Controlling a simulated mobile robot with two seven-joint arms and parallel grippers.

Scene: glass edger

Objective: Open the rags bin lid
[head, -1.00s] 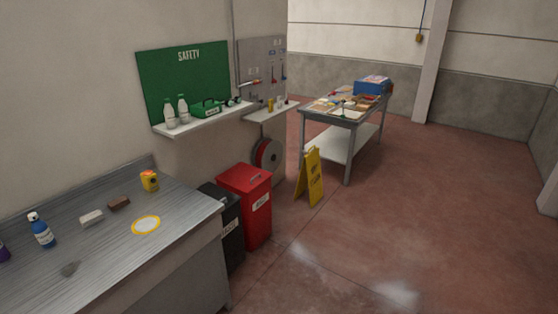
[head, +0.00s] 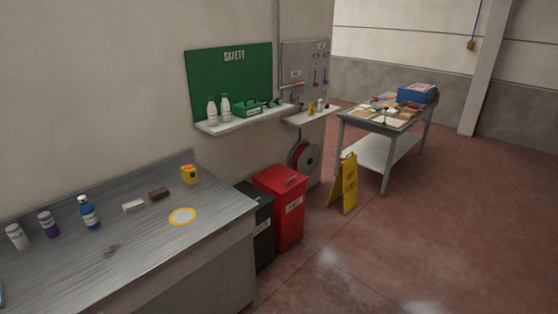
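A red bin (head: 288,212) stands on the floor at the middle of the head view, with a white label on its front that is too small to read surely. Its red lid (head: 281,181) is shut. A black bin (head: 261,232) with a pale label stands close on its left, partly hidden by the metal bench. Neither of my grippers shows in the head view.
A metal bench (head: 215,235) with bottles and small blocks fills the lower left. A yellow floor sign (head: 345,184) stands right of the red bin, and a hose reel (head: 306,157) is behind. A wall shelf (head: 245,119) hangs above. The floor at right is clear.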

